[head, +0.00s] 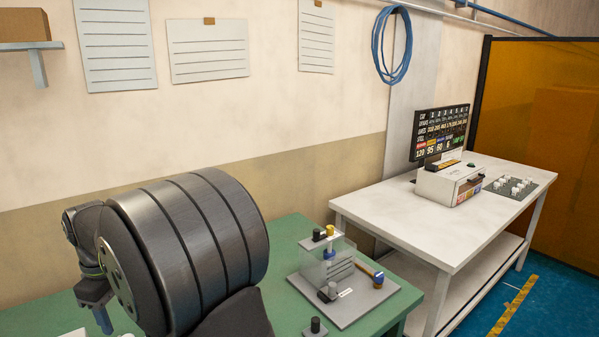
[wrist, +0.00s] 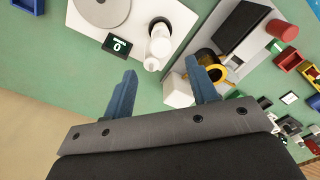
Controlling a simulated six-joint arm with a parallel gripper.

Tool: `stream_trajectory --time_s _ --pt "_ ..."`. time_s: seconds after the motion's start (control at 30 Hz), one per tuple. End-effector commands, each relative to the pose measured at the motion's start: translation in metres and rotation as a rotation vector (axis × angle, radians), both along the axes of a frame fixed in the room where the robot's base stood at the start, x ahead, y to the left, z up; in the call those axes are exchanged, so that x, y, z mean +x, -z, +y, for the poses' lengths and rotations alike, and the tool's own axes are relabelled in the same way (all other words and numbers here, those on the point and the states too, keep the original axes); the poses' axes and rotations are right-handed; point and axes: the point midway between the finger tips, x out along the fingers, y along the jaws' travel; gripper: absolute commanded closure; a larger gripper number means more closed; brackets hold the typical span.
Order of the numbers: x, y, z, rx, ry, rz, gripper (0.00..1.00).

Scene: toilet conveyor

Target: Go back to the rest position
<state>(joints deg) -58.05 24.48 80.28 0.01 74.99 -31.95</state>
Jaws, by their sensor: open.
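My gripper shows in the wrist view (wrist: 160,65) with its two blue fingers spread well apart, and nothing is held between them. It hangs over the green bench (wrist: 75,68), which also shows in the head view (head: 291,229). A white bottle-like piece (wrist: 160,45) lies in line with the gap between the fingers, below and apart from them as far as I can tell. In the head view, a blue finger (head: 103,319) shows at the lower left; my dark arm hides much of the bench there.
In the wrist view, a white scale-like unit (wrist: 140,22) has a grey disc and small display. In the head view, a clear box fixture (head: 327,266) and a white table (head: 440,225) stand right.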

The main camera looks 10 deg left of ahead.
Motion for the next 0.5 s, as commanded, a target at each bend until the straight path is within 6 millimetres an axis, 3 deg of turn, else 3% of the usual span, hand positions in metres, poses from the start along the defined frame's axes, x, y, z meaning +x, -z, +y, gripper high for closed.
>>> stream_trajectory --time_s 0.03,0.5 --pt "-0.001 0.017 -0.001 -0.008 0.000 0.005 0.47" --pt "-0.001 0.113 -0.001 -0.008 0.000 0.005 0.47"
